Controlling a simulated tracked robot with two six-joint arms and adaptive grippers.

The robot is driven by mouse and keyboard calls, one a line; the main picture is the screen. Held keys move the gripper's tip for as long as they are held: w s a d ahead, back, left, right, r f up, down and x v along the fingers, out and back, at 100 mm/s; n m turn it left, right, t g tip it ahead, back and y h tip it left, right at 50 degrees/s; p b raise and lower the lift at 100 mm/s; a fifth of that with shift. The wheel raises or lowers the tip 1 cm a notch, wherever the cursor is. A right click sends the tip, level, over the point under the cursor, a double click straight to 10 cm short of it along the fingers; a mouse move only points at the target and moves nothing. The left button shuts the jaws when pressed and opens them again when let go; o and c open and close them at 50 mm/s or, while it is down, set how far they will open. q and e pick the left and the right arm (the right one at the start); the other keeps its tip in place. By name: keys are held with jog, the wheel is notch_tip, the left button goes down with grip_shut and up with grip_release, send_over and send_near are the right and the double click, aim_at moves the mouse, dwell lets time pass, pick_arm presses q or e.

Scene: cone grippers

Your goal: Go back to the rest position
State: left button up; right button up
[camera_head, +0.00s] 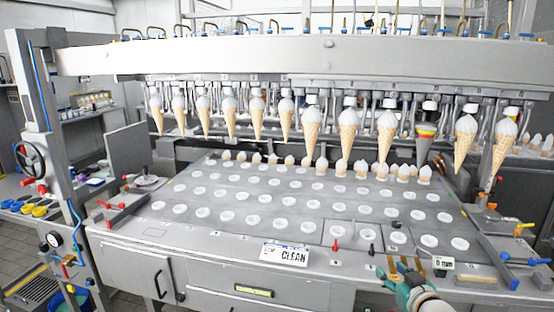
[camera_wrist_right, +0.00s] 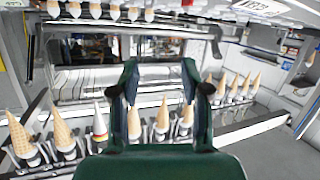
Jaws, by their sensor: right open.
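My right gripper (camera_head: 400,268) is at the bottom right of the head view, in front of the machine's front edge. Its fingers point up in the picture and stand apart, with nothing between them. In the right wrist view its two dark green fingers (camera_wrist_right: 160,80) are spread and empty, with cones behind them. My left gripper is not in the head view.
A row of ice-cream cones (camera_head: 347,130) hangs under the machine's beam; one grey cone (camera_head: 425,145) has yellow and red bands. Below is a grey plate (camera_head: 300,205) with white-rimmed holes. A "CLEAN" sign (camera_head: 285,254) sits at the front edge.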

jog(key=s+a+f+m+g+y, duration=0.1)
jog(key=s+a+f+g, duration=0.3)
jog(key=f, duration=0.5)
jog(key=s+a+f+g, duration=0.1)
jog(key=s+a+f, duration=0.4)
jog(key=f, duration=0.4)
jog(key=s+a+f+m+g+y, duration=0.1)
jog(key=s+a+f+g, duration=0.2)
jog(key=s+f, duration=0.45)
jog(key=s+a+f+m+g, duration=0.1)
jog(key=s+a+f+g, duration=0.1)
jog(key=s, duration=0.7)
jog(key=s+a+f+m+g, duration=0.1)
jog(key=s+f+g, duration=0.3)
jog(key=s, duration=0.5)
notch_tip(320, 180, down, 3)
jog(key=shift+a+r+m, duration=0.1)
jog(key=shift+a+m, duration=0.3)
jog(key=shift+a, duration=0.15)
jog(key=shift+w, duration=0.1)
